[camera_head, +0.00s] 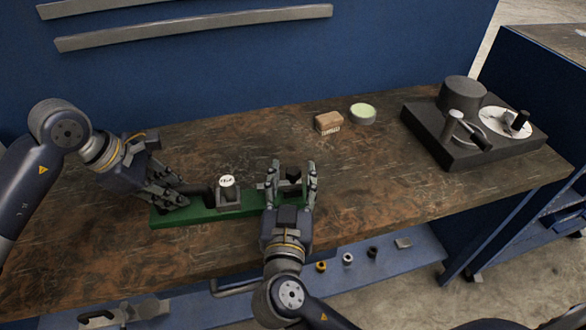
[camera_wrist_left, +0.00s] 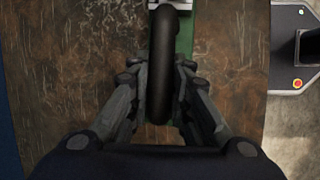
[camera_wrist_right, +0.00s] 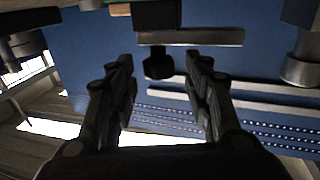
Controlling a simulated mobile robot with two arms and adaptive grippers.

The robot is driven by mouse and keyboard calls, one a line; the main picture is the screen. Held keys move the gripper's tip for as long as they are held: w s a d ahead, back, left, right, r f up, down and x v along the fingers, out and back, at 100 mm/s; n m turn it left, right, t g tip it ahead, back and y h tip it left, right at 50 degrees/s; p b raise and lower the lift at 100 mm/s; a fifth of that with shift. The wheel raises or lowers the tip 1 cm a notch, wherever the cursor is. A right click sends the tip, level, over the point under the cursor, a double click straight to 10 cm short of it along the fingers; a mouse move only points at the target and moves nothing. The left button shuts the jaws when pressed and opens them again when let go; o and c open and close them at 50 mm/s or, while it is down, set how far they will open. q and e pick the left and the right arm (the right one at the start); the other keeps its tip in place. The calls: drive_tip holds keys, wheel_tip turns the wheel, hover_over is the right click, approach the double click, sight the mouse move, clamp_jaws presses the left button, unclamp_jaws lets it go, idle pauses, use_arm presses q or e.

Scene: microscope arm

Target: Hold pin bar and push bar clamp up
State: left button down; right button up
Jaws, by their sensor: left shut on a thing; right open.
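The green base (camera_head: 165,218) of the clamp fixture lies on the wooden bench, with a grey block (camera_head: 229,202) and a white-topped round piece (camera_head: 227,182) at its middle. My left gripper (camera_head: 182,193) is shut on a dark rounded bar, likely the pin bar, at the left end; the bar (camera_wrist_left: 163,65) runs between the fingers in the left wrist view. My right gripper (camera_head: 294,167) is open at the right end, its fingers either side of a black knob (camera_head: 293,173). In the right wrist view a dark knob (camera_wrist_right: 158,66) sits beside a grey bar (camera_wrist_right: 205,37), apart from both fingers.
A dark stand with a cylinder (camera_head: 463,93) is at the far right. Small parts (camera_head: 347,259) lie on the lower blue shelf.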

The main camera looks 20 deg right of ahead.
use_arm(q)
drive_tip(key=shift+r, duration=0.1)
use_arm(e)
drive_tip(key=shift+x, duration=1.15)
clamp_jaws()
drive_tip(key=shift+w+a, duration=0.2)
drive_tip(key=shift+a, duration=2.75)
unclamp_jaws()
drive_tip(key=shift+d, duration=0.1)
